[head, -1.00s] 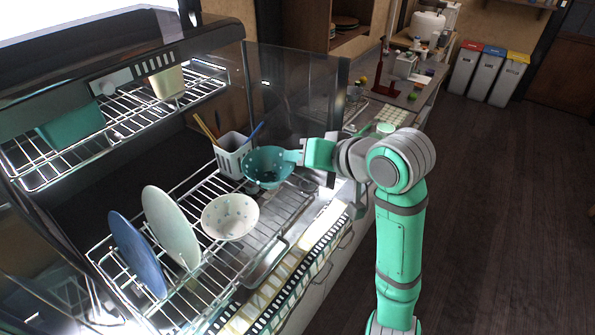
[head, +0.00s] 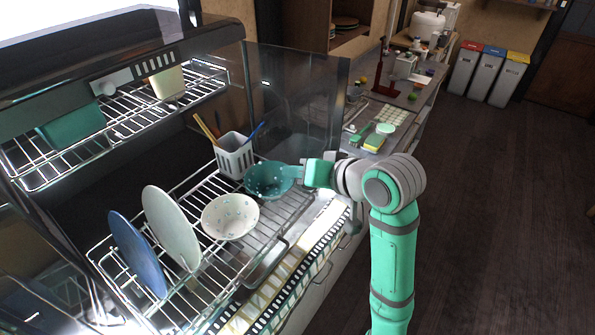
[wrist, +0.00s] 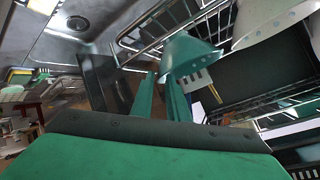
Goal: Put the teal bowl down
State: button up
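My gripper (head: 298,174) comes from the right and meets the bowl's near right rim. In the wrist view, the two teal fingers (wrist: 160,98) are close together, with the rim of the teal bowl (wrist: 187,55) at their tips. They look shut on that rim.
A blue plate (head: 137,255) and a pale plate (head: 171,229) stand in the lower rack (head: 188,284) at left. A white utensil holder (head: 234,157) stands just behind the teal bowl. A glass panel (head: 297,100) rises behind. The upper rack (head: 125,125) hangs above left.

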jog(key=v, duration=1.2)
jog(key=shift+d, duration=0.1)
